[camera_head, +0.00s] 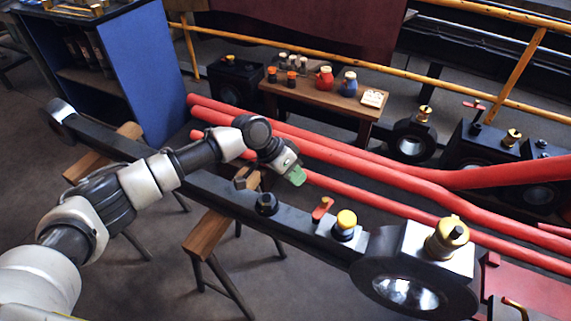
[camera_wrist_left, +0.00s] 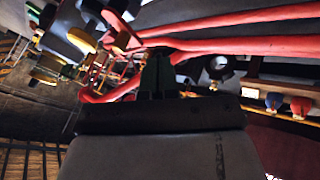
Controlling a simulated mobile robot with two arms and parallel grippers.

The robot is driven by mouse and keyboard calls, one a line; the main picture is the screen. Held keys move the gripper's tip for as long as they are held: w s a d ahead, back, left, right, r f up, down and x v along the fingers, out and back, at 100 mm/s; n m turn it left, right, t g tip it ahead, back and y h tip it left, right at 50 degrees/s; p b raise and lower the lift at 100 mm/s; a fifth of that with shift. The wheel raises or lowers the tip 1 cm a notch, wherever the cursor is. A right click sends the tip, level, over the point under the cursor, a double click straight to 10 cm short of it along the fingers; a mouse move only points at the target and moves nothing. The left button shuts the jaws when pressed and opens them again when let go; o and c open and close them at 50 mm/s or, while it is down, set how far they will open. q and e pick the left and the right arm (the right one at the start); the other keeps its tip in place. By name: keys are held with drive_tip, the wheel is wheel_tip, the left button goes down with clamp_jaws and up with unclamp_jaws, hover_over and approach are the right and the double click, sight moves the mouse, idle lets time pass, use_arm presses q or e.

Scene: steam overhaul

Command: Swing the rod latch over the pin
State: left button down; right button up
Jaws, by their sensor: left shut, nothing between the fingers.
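A long dark rod (camera_head: 205,189) lies on wooden trestles. Near its big round end stands a pin with a yellow cap (camera_head: 346,219). A small red latch (camera_head: 322,208) is on the rod just left of the capped pin, apart from the cap and not over it. My left gripper (camera_head: 297,176) has green fingertips, is shut and empty, and hangs above and behind the rod, left of the latch and touching neither latch nor pin.
A black knob (camera_head: 266,204) stands on the rod left of the latch. Red pipes (camera_head: 400,179) run behind the rod. A brass-topped fitting (camera_head: 447,238) is on the rod's big end. A low wooden table (camera_head: 318,100) with pots stands behind, beside a blue cabinet (camera_head: 145,75).

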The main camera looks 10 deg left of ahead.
sight(323, 206)
use_arm(q)
drive_tip(key=d, duration=0.1)
drive_tip(key=s+d+f, duration=0.1)
drive_tip(key=d, duration=0.1)
drive_tip(key=s+d+f, duration=0.1)
drive_tip(key=shift+s+d+p, duration=0.2)
drive_tip(key=shift+d+p, duration=0.1)
drive_tip(key=shift+p, duration=0.05)
